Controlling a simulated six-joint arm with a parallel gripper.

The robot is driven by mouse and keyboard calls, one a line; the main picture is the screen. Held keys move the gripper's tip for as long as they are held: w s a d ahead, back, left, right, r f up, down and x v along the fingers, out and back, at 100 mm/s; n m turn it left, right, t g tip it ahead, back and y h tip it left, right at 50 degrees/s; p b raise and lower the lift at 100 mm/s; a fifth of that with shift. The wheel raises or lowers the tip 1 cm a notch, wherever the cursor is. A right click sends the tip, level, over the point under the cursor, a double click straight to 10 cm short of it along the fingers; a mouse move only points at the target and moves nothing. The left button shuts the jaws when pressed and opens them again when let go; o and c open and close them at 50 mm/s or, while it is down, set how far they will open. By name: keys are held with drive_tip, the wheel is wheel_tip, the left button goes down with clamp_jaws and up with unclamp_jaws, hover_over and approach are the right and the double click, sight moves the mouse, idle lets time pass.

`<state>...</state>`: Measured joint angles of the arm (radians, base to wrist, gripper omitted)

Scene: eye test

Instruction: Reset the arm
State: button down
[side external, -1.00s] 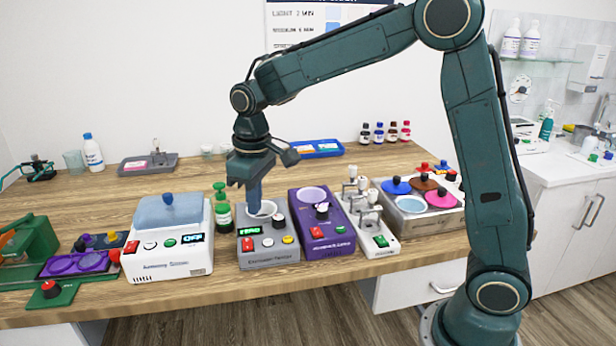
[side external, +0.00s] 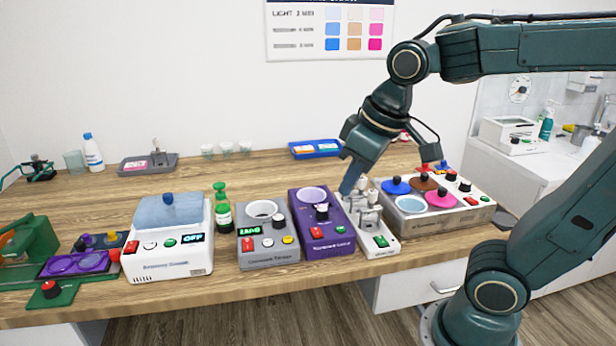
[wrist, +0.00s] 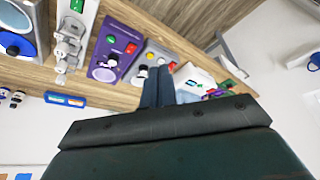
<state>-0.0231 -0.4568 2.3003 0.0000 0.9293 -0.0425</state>
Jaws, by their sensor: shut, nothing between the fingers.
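My gripper (side external: 348,188) is shut and empty, fingers pointing down. In the side view its tips overlap the back of the white device with metal posts (side external: 381,240), beside the purple device (side external: 326,240). I cannot tell its height above them. In the wrist view the closed fingers (wrist: 158,86) show side by side with nothing between them. The wrist view also shows the purple device (wrist: 112,60) and the metal-post device (wrist: 72,40) to the left of the fingers.
A grey device (side external: 268,258) with a lit green display and a white device with a blue lid (side external: 168,210) stand left. A box with coloured lids (side external: 465,215) stands right. Green bottle (side external: 223,215), blue tray (side external: 316,156) and small cups are nearby. Bare wood lies behind the devices.

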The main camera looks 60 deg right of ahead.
drive_tip(key=s+f+t, duration=0.1)
drive_tip(key=s, duration=0.5)
drive_tip(key=shift+s+d+f+m, duration=0.25)
drive_tip(key=shift+s+d+m, duration=0.05)
drive_tip(key=shift+s+m, duration=0.1)
